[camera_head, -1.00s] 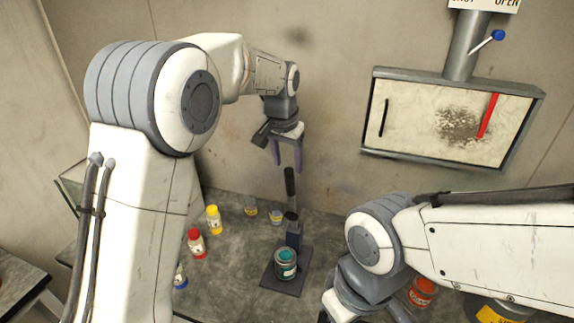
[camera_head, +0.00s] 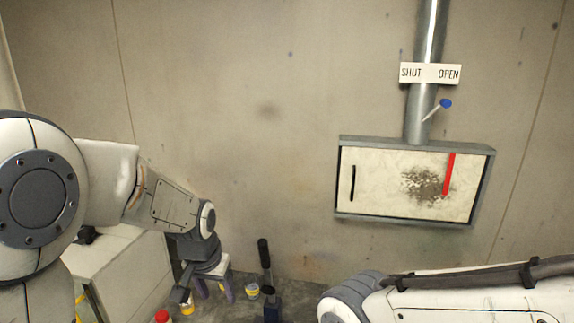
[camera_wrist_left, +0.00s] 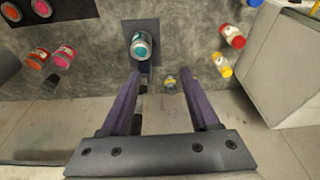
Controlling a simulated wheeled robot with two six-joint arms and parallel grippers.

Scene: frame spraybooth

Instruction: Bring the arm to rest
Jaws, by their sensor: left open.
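My left gripper (camera_head: 214,290) is in the lower left of the head view, pointing down near the wall. Its two purple fingers stand apart, and the left wrist view shows nothing held between the tips (camera_wrist_left: 161,80). A teal-lidded can (camera_wrist_left: 140,46) stands on a dark plate (camera_wrist_left: 152,72) below and beyond the fingers.
A black lever handle (camera_head: 264,254) stands right of my left gripper. Yellow (camera_wrist_left: 221,65) and red (camera_wrist_left: 233,37) bottles and orange-red cans (camera_wrist_left: 37,58) stand on the grey bench. A wall box (camera_head: 375,185) with a red bar hangs below a duct with a blue-knobbed lever (camera_head: 445,103).

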